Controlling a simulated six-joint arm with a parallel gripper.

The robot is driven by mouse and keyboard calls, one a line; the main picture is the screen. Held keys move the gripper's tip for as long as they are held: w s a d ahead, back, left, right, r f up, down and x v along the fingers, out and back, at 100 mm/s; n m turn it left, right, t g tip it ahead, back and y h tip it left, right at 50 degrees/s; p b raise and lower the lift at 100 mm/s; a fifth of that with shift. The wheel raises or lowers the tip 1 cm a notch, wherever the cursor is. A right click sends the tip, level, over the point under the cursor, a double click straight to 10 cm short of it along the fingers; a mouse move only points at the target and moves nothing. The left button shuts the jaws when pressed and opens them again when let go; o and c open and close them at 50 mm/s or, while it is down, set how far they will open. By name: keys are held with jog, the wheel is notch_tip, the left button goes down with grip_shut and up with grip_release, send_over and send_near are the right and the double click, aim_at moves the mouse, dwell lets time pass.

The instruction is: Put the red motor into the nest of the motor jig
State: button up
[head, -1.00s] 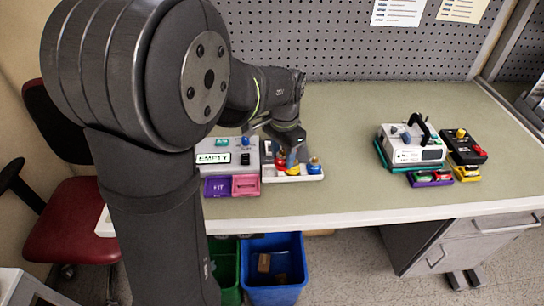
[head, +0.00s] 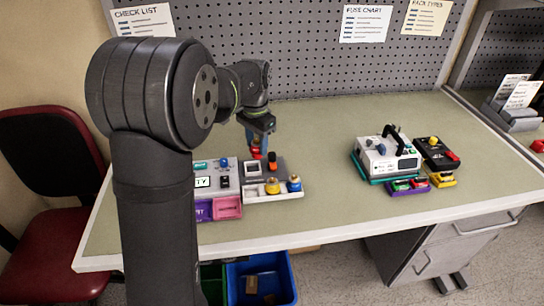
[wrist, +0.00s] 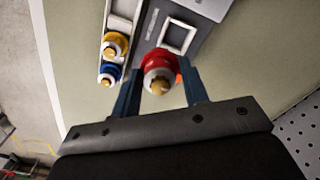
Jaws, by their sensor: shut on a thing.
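My gripper (wrist: 160,95) is shut on the red motor (wrist: 157,62), which has a brass tip facing the wrist camera. In the head view my gripper (head: 257,142) and the red motor (head: 256,154) are behind the white tray, by the grey motor jig (head: 281,172). In the wrist view the motor jig (wrist: 205,8) shows a pale square-framed nest (wrist: 178,38). The red motor appears beside this nest, overlapping the jig's near end in the picture; I cannot tell its height above it. An orange part (head: 272,161) shows near the jig.
The white tray (head: 290,196) in front of the jig holds a yellow motor (head: 272,186) and a blue motor (head: 294,183). A pump unit (head: 210,173) and a pink bin (head: 228,207) stand left. Another pump (head: 388,160) stands right; the table between is clear.

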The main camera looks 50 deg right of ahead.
jog(key=shift+w+d+f, duration=0.1)
jog(key=shift+w+f, duration=0.35)
jog(key=shift+f, duration=0.5)
jog(key=shift+w+d+f, duration=0.15)
jog(key=shift+w+f, duration=0.35)
jog(key=shift+f, duration=0.45)
jog(key=shift+w+d+f, duration=0.1)
jog(key=shift+w+f, duration=0.35)
jog(key=shift+f, duration=0.5)
jog(key=shift+f, duration=1.2)
jog(key=o, duration=0.8)
jog(key=shift+c, duration=0.2)
jog(key=shift+r, duration=0.15)
jog(key=shift+r, duration=0.95)
jog(key=shift+o, duration=0.3)
